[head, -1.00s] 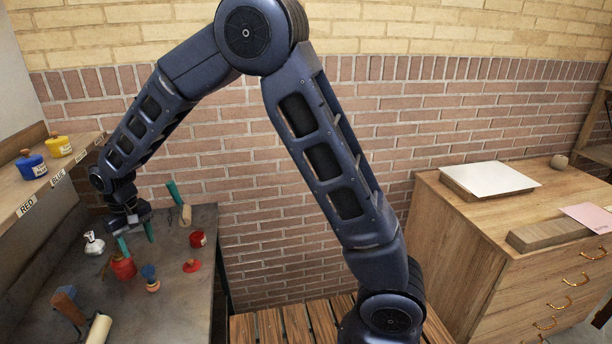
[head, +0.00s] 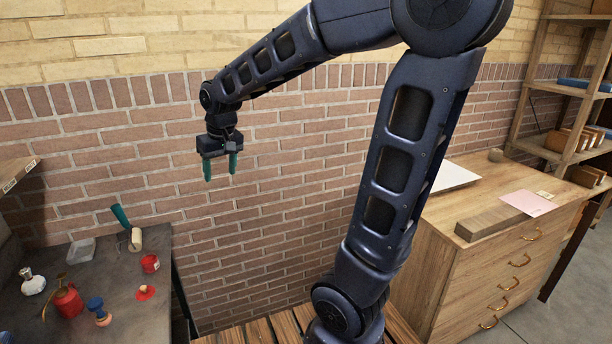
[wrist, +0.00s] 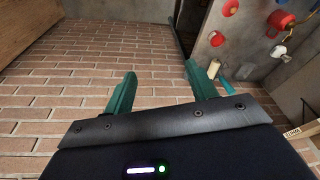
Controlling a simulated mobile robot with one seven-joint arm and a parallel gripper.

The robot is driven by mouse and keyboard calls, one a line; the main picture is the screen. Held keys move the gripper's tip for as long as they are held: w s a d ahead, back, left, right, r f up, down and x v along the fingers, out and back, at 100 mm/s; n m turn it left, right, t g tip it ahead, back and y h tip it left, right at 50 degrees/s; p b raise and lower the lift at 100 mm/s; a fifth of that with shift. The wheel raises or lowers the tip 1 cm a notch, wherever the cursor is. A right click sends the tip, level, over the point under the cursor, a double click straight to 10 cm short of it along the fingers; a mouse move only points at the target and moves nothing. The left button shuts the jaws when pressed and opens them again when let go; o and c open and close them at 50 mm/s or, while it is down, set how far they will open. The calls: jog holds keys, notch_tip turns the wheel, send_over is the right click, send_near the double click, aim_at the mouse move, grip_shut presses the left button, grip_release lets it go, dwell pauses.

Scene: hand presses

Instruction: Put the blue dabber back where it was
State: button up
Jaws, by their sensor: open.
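The blue dabber (head: 99,310) stands on the dark bench (head: 120,322) at the lower left of the head view, with a blue handle and a pale and reddish base. It is beside the red oil can (head: 66,301). A red dabber (head: 145,292) stands to its right. My gripper (head: 220,168) is open and empty, its green fingers pointing down in front of the brick wall, above and to the right of the bench. In the wrist view my gripper (wrist: 160,95) also shows open with nothing between the fingers. I cannot make out the blue dabber there.
A red tin (head: 150,264), a roller with a green handle (head: 136,240), a grey tray (head: 82,250) and a white-bodied bottle (head: 33,283) stand on the bench. A drawer cabinet (head: 480,265) stands right.

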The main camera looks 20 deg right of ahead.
jog(key=s+d+m+t, duration=0.1)
jog(key=s+d+m, duration=0.1)
jog(key=s+d, duration=0.5)
jog(key=s+d+m+t+h, duration=0.1)
jog(key=s+d+m, duration=0.1)
jog(key=s+d, duration=0.5)
jog(key=d, duration=0.5)
jog(key=shift+d+r, duration=0.3)
jog(key=shift+r, duration=0.05)
